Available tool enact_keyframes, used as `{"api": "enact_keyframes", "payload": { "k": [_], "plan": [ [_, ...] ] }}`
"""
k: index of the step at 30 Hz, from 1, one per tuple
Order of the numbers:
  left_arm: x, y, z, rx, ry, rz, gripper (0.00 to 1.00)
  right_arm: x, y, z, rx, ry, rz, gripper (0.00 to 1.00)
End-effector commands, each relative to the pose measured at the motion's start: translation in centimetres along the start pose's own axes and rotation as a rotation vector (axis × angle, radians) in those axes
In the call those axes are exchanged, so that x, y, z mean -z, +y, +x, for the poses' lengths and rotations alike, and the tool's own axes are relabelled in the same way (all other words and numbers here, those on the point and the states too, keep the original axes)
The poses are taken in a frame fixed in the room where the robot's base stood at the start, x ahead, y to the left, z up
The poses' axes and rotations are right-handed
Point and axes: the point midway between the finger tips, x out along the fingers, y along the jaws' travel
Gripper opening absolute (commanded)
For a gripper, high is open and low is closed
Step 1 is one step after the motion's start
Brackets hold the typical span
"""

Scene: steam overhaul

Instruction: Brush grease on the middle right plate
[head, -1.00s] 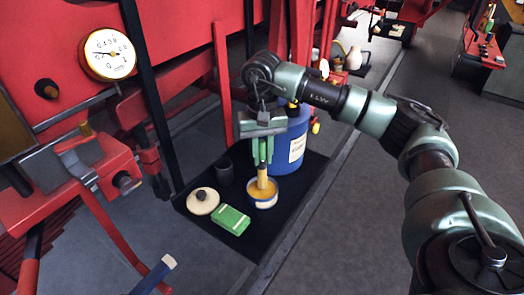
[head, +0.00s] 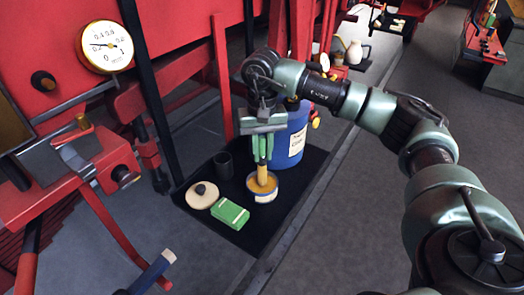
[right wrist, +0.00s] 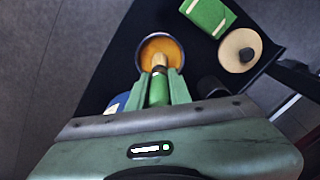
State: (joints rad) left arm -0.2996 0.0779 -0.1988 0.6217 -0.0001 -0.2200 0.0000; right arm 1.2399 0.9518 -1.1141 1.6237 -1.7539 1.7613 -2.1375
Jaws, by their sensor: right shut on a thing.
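My right gripper (head: 262,150) is shut on a brush (head: 262,174) with a green handle and a yellowish lower end. The brush points down into an open tin of orange-yellow grease (head: 262,195). In the right wrist view the brush (right wrist: 159,90) reaches over the grease tin (right wrist: 161,42), between the two gripper fingers (right wrist: 158,88). How deep its tip sits in the grease is hard to tell. No plate can be clearly made out as the middle right one. My left gripper is not in view.
A black mat (head: 255,235) holds the tin, a cream lid with a dark knob (head: 202,195), a green box (head: 230,214), a dark cup (head: 223,165) and a blue drum (head: 290,140). Red machinery with a gauge (head: 104,46) stands at the left.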

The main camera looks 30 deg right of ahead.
Motion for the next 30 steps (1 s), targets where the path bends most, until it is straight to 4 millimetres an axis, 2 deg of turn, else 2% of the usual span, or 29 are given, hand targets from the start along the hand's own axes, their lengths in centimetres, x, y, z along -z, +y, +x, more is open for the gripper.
{"api": "enact_keyframes", "payload": {
  "k": [30],
  "plan": [
    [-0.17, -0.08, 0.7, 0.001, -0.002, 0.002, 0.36, 0.0, -0.01, 0.87, 0.0, 0.0, 0.0, 0.0]
  ]
}}
